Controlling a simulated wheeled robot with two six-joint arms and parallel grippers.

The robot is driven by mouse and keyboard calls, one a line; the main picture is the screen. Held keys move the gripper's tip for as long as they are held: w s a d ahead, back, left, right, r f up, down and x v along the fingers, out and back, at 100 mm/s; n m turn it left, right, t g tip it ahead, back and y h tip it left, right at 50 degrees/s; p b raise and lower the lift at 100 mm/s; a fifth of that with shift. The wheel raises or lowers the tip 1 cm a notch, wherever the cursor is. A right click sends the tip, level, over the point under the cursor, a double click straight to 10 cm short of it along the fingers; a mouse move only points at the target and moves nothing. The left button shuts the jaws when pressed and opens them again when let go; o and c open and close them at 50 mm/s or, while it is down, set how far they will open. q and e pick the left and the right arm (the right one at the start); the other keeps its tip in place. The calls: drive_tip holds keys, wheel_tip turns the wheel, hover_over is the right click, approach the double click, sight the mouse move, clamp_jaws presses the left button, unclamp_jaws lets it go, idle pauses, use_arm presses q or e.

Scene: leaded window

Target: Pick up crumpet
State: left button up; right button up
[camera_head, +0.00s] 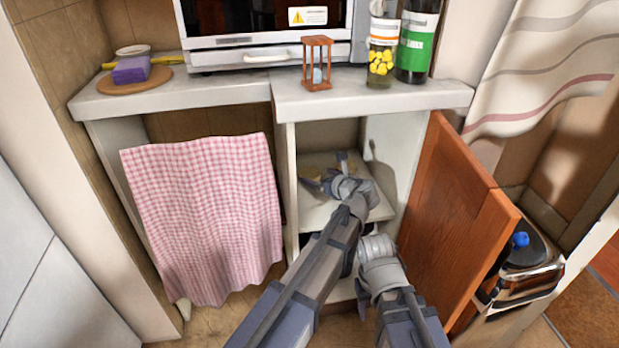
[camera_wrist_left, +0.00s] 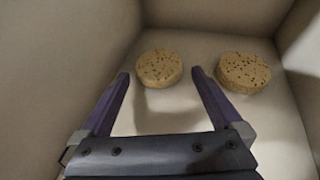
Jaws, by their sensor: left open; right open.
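Two round, tan, speckled crumpets lie apart on a pale shelf in the left wrist view. One crumpet (camera_wrist_left: 159,68) shows between the tips of my open left gripper (camera_wrist_left: 160,74), with nothing held in it. The other crumpet (camera_wrist_left: 243,72) lies to the right, outside the right finger. In the head view my left gripper (camera_head: 330,176) reaches into the open cupboard over the shelf (camera_head: 318,213) and largely covers the crumpets. My right gripper (camera_head: 376,250) is lower, in front of the cupboard, with its fingers mostly hidden behind its wrist.
Cupboard walls stand close around the left gripper. An open wooden door (camera_head: 450,215) is at the right, near my right arm. A checked cloth (camera_head: 205,215) hangs at the left. The counter (camera_head: 375,95) above holds an hourglass (camera_head: 317,65), a jar (camera_head: 382,55) and a bottle (camera_head: 416,45).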

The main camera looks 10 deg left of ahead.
sight(310, 172)
use_arm(q)
drive_tip(key=shift+b+x, duration=0.85)
drive_tip(key=shift+x, duration=1.85)
drive_tip(key=shift+r, duration=0.15)
drive_tip(key=c, duration=1.1)
drive_tip(key=shift+o, duration=0.2)
wheel_tip(310, 172, up, 10)
drive_tip(key=p, duration=1)
